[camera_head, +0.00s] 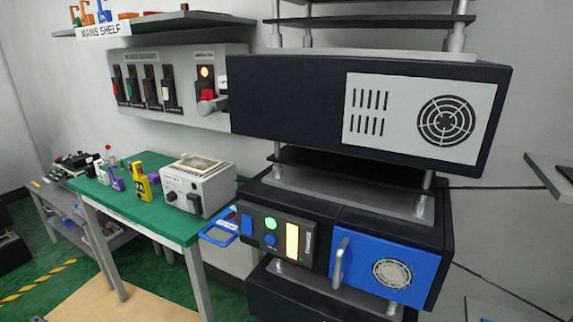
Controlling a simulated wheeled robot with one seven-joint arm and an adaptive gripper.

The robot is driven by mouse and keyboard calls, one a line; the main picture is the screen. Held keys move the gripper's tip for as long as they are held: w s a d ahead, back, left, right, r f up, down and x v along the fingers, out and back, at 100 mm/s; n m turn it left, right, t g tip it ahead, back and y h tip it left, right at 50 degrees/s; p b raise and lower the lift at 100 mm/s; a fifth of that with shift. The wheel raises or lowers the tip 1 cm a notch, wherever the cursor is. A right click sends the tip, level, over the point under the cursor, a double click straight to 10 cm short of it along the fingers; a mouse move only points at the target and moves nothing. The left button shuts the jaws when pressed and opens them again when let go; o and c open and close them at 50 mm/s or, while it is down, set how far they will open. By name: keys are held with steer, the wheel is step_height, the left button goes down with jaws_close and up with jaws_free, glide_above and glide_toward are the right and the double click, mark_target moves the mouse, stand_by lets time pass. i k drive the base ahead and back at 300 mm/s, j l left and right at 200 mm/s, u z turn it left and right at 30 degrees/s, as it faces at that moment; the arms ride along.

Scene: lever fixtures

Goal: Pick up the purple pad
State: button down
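Small purple pieces lie on the green-topped table (160,215) at the left. My gripper is not in view.
A grey instrument box (200,186) stands at the table's right end. A dark rack (350,110) with a blue door (385,268) fills the centre right. A wall switch panel (180,85) and a labelled shelf (150,22) are above the table.

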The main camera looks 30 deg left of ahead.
mark_target(154, 178)
steer(key=u, duration=0.5)
steer(key=i+u, duration=0.1)
steer(key=u, duration=0.85)
steer(key=i+u, duration=0.1)
steer(key=u, duration=0.35)
steer(key=i+l+u, duration=0.2)
steer(key=i+l, duration=0.45)
steer(key=k+z, duration=0.1)
steer(key=z, duration=0.4)
steer(key=k+z, duration=0.1)
steer(key=z, duration=2)
steer(key=j+z, duration=0.1)
steer(key=z, duration=0.3)
steer(key=i+j+z, duration=0.1)
steer(key=z, duration=0.35)
steer(key=j+z, duration=0.1)
steer(key=z, duration=0.3)
steer(key=k+u, duration=0.1)
steer(key=u, duration=0.3)
steer(key=k+u, duration=0.1)
steer(key=u, duration=0.3)
steer(key=k+j+u, duration=0.1)
steer(key=u, duration=1.95)
